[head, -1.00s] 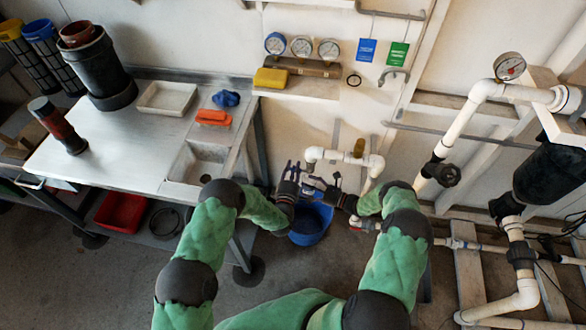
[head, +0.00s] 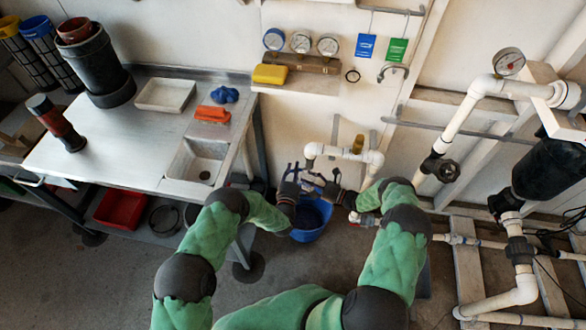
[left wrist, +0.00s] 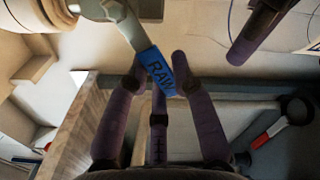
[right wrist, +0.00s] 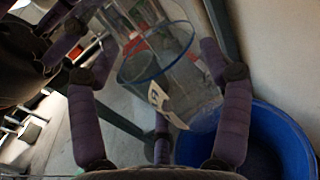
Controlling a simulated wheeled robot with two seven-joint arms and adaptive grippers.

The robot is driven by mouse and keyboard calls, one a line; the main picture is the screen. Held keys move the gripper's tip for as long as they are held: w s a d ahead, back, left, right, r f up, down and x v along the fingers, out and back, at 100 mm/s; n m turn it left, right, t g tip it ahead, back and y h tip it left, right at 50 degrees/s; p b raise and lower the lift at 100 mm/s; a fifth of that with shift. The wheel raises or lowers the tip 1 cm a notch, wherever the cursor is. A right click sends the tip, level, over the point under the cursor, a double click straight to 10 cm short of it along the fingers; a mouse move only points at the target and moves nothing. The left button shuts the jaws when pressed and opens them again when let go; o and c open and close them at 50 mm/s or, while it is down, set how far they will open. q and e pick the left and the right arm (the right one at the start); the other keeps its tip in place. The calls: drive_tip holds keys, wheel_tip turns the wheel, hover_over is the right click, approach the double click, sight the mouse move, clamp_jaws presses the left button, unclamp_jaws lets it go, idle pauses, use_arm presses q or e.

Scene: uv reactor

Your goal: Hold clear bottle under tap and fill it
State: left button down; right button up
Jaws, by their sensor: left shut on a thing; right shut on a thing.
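The clear bottle (right wrist: 160,65) shows in the right wrist view, see-through, with a round blue-tinted rim and a white label. The fingers of my right gripper (right wrist: 185,75) are shut on it. The tap's blue lever (left wrist: 157,72), marked RAW, shows in the left wrist view. The fingers of my left gripper (left wrist: 158,62) are shut on it, one on each side. In the head view both grippers meet close together below the white tap pipe (head: 343,154). The bottle is hard to make out there. I cannot tell whether water is running.
A blue bucket (head: 308,229) stands on the floor below my grippers. A steel table with a sink (head: 198,166) is at the left. White pipework with a black filter housing (head: 551,172) fills the right side. A red tray (head: 121,209) lies under the table.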

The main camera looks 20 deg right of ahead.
use_arm(q)
drive_tip(key=shift+f+n, duration=0.15)
drive_tip(key=shift+n, duration=0.15)
drive_tip(key=c, duration=1)
unclamp_jaws()
drive_tip(key=shift+s, duration=0.1)
drive_tip(key=v, duration=1.2)
drive_tip(key=shift+d, duration=0.1)
